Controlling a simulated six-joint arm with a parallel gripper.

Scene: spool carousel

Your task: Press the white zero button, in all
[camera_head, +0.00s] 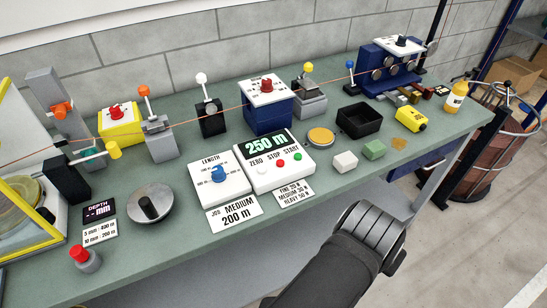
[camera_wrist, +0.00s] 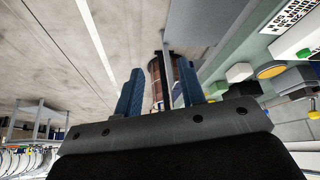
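The white zero button (camera_head: 263,171) sits at the left of a row on the white counter box (camera_head: 275,180), under the label ZERO. A red stop button (camera_head: 281,163) and a green start button (camera_head: 298,156) are to its right. The counter's display (camera_head: 266,144) reads 250 m. My gripper (camera_wrist: 160,88) shows two blue fingers spread apart with nothing between them in the wrist view. In the head view my arm is in front of the bench, right of and nearer than the counter, and the fingers are hidden. The zero button is not visible in the wrist view.
A length box with a blue knob (camera_head: 218,174) stands left of the counter. A job card (camera_head: 235,214) reads MEDIUM 200 m. White (camera_head: 345,162) and green (camera_head: 374,150) blocks and a yellow disc (camera_head: 320,136) lie right of the counter. Levers and a strand are behind.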

